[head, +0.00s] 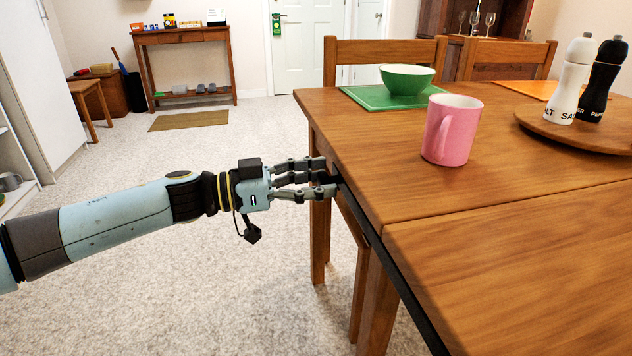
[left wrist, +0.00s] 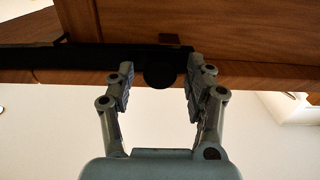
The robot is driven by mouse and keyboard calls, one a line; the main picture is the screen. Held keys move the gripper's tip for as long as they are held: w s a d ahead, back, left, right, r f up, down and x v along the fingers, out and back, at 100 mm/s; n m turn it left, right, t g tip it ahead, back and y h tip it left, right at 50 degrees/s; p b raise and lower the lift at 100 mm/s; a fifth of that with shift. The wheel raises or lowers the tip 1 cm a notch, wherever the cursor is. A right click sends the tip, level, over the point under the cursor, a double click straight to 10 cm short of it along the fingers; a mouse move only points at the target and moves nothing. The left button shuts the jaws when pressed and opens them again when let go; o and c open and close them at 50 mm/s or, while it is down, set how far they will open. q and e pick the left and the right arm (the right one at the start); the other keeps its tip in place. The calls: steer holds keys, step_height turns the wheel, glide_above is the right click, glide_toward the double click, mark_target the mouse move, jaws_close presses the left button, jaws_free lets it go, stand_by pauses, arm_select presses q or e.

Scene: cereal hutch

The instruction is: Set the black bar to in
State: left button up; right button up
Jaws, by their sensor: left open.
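The black bar (head: 393,272) runs along the side of the wooden table, just under the edge of its top. In the left wrist view the bar (left wrist: 40,57) crosses below the table wood, and a round black knob (left wrist: 158,75) shows at its right part. My left gripper (head: 331,177) is at the table's left side by the far end of the bar. Its fingers (left wrist: 160,82) are open, one on each side of the knob in the picture. I cannot tell whether they touch it. My right gripper is not in view.
On the table (head: 480,268) stand a pink mug (head: 452,130), a green bowl (head: 407,79) on a green mat (head: 365,97), and salt (head: 572,80) and pepper (head: 604,78) mills on a round board (head: 548,127). Table legs stand below the bar.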

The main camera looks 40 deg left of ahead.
arm_select(q)
jaws_close()
stand_by(0.4)
steer(key=shift+w+a, duration=0.15)
steer(key=w+a+b, duration=0.7)
steer(key=w+a, duration=0.6)
steer(key=a, duration=0.2)
steer(key=shift+a+b, duration=0.15)
steer(key=shift+b, duration=0.25)
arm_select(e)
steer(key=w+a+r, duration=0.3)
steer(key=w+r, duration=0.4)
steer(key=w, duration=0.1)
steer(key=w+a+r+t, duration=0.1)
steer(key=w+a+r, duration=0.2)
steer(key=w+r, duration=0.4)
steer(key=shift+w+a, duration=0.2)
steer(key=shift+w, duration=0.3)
arm_select(q)
steer(key=shift+r, duration=0.15)
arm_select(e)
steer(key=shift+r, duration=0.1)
